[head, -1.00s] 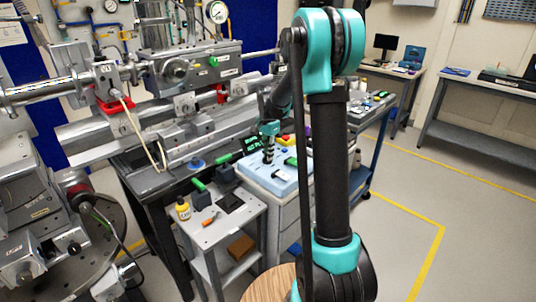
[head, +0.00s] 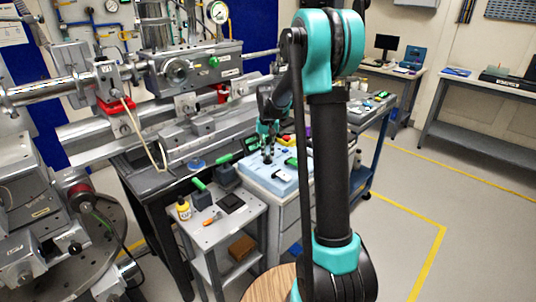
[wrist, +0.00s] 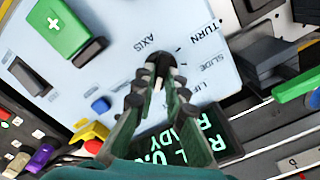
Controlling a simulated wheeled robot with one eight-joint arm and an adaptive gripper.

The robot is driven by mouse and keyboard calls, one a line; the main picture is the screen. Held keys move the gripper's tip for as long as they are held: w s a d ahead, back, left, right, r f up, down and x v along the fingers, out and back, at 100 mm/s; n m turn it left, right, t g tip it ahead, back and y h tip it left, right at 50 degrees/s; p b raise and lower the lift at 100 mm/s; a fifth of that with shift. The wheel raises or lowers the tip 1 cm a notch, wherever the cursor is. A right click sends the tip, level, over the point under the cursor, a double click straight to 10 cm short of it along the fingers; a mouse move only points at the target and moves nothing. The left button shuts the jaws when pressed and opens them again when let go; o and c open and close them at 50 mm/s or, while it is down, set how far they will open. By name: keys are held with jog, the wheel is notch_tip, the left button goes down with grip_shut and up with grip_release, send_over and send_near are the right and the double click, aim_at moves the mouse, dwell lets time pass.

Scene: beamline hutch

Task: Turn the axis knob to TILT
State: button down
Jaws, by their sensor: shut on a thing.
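The axis knob (wrist: 161,70) is a small black knob with a white mark on a pale blue control panel (wrist: 125,68); the panel also shows in the head view (head: 282,189). My gripper (wrist: 158,84) is shut on the knob, a fingertip on each side; in the head view my gripper (head: 268,157) is down at the panel. The labels AXIS, TURN, SLIDE and part of LIFT show around the knob. No TILT label is visible; my fingers cover part of the panel. The white mark lies between my fingertips, and its exact setting cannot be told.
A display with green text (wrist: 218,127) stands close beside my fingers. A green block (wrist: 61,27), a blue button (wrist: 100,104) and a yellow piece (wrist: 89,134) are on or near the panel. In the head view, a small cart (head: 208,236) stands left of it.

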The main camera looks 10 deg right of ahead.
aim_at(267, 156)
jog(key=n, duration=0.5)
jog(key=shift+a, duration=0.1)
dwell(0.4)
jog(key=c, duration=1.6)
grip_release()
jog(key=shift+o, duration=0.2)
notch_tip(267, 156, up, 12)
